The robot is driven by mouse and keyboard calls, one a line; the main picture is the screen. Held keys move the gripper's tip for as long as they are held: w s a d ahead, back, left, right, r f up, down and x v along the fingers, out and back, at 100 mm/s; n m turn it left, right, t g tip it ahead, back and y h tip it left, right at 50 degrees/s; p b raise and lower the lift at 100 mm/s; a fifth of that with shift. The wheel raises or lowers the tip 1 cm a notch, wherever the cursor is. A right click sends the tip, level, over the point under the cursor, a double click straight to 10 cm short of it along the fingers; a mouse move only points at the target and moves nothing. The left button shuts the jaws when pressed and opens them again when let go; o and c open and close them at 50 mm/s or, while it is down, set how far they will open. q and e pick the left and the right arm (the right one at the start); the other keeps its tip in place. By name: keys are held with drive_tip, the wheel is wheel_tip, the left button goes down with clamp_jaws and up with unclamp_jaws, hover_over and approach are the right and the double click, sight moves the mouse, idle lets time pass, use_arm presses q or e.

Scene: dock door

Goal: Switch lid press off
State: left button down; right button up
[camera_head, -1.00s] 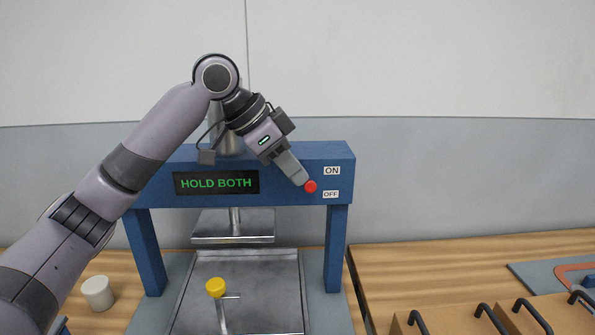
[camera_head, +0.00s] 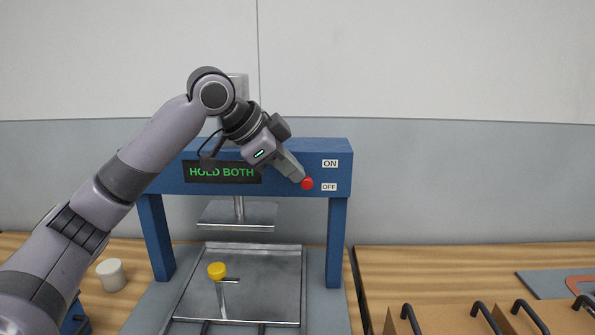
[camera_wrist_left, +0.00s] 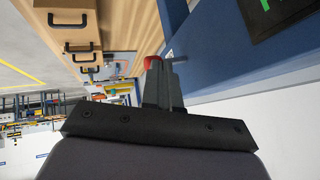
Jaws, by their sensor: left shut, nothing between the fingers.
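The blue lid press (camera_head: 340,235) stands on the bench, with its crossbar at the top and a metal plate (camera_head: 236,214) hanging over the tray. Its display (camera_head: 222,173) reads "HOLD BOTH". A red-ended switch (camera_head: 307,183) is on the front right of the crossbar, beside the ON label (camera_head: 330,163) and the OFF label (camera_head: 329,187). My left gripper (camera_head: 298,176) is shut and empty, its tips right at the red end. In the left wrist view the red end (camera_wrist_left: 152,62) shows just beyond the fingertips (camera_wrist_left: 160,75); I cannot tell if they touch. My right gripper is out of view.
A yellow knob (camera_head: 217,270) stands on a stem at the press's metal tray (camera_head: 275,285). A white cup (camera_head: 111,274) is at the left. Cardboard-coloured bins with dark handles (camera_head: 440,318) are at the front right.

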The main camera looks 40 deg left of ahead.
use_arm(q)
drive_tip(key=shift+s+d+f+t, duration=0.15)
drive_tip(key=shift+d+f+t, duration=0.05)
drive_tip(key=shift+f+t, duration=0.2)
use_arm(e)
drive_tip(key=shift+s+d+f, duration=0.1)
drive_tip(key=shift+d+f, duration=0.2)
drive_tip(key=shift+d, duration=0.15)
use_arm(q)
drive_tip(key=shift+a, duration=0.1)
drive_tip(key=shift+r+p, duration=0.85)
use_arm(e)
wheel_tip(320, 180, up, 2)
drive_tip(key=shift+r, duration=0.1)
